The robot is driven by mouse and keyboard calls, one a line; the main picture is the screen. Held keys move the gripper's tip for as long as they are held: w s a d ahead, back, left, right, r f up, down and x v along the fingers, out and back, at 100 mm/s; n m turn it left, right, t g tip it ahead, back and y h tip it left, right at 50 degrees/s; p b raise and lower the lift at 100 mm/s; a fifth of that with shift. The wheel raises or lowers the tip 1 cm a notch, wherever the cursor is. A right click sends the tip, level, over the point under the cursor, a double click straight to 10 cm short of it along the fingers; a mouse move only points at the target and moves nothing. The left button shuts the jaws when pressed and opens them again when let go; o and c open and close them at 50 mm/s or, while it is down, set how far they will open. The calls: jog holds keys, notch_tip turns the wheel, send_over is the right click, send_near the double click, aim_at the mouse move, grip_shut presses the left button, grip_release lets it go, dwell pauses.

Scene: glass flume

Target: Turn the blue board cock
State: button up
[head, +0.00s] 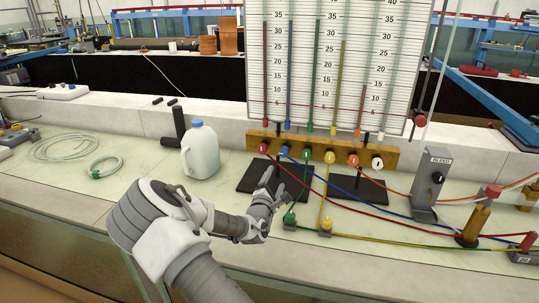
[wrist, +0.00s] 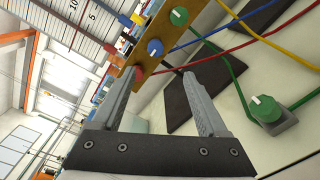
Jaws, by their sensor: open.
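The blue board cock (head: 284,151) is a round knob on the wooden manifold rail (head: 402,160), between a red cock (head: 263,148) and a green cock (head: 306,154). In the wrist view the blue cock (wrist: 155,47) shows a white mark and lies just beyond my fingertips. The red cock (wrist: 138,75) appears by the left finger's tip. My gripper (head: 277,178) is open and empty, in front of and below the rail; its two spread fingers (wrist: 158,74) show in the wrist view. It appears apart from the blue cock.
Yellow, orange and white cocks continue along the rail to the right. Coloured tubes cross the bench right of my gripper, with a green bench valve (head: 290,217) close by. A white jug (head: 201,150) stands left. Dark mats (head: 356,190) lie below the rail.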

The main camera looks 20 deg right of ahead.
send_near(284, 154)
jog(key=shift+n+t, duration=0.3)
jog(key=x, duration=1)
jog(key=shift+s+d, duration=0.1)
jog(key=shift+d, duration=0.05)
jog(key=shift+f, duration=0.1)
grip_shut()
